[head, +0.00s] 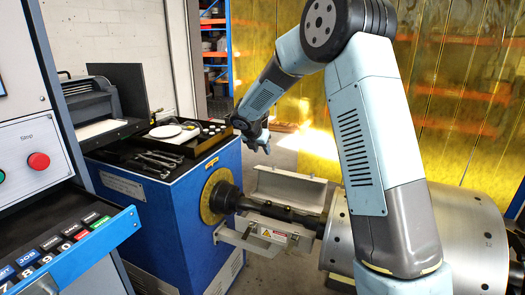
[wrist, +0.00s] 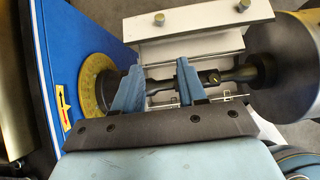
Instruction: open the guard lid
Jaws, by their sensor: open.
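The guard lid (head: 287,187) is a pale grey panel standing swung back behind the dark shaft (head: 285,213), which lies exposed. In the wrist view the lid (wrist: 190,38) shows as a white panel with brass knobs, beyond thin rods. The guard's lower part (head: 270,235) bears a warning label and sits in front of the shaft. My gripper (head: 260,143) is above and to the left of the lid in the head view. In the wrist view my gripper (wrist: 157,77) is open, its two blue fingers apart over the shaft with nothing visibly held between them. Contact with anything cannot be told.
A blue machine housing (head: 180,215) with a yellow ring (head: 212,195) is at the shaft's left end. A large metal drum (head: 470,230) is at its right. Tools and a tray (head: 185,140) lie on the housing. A control panel (head: 30,150) is at the left.

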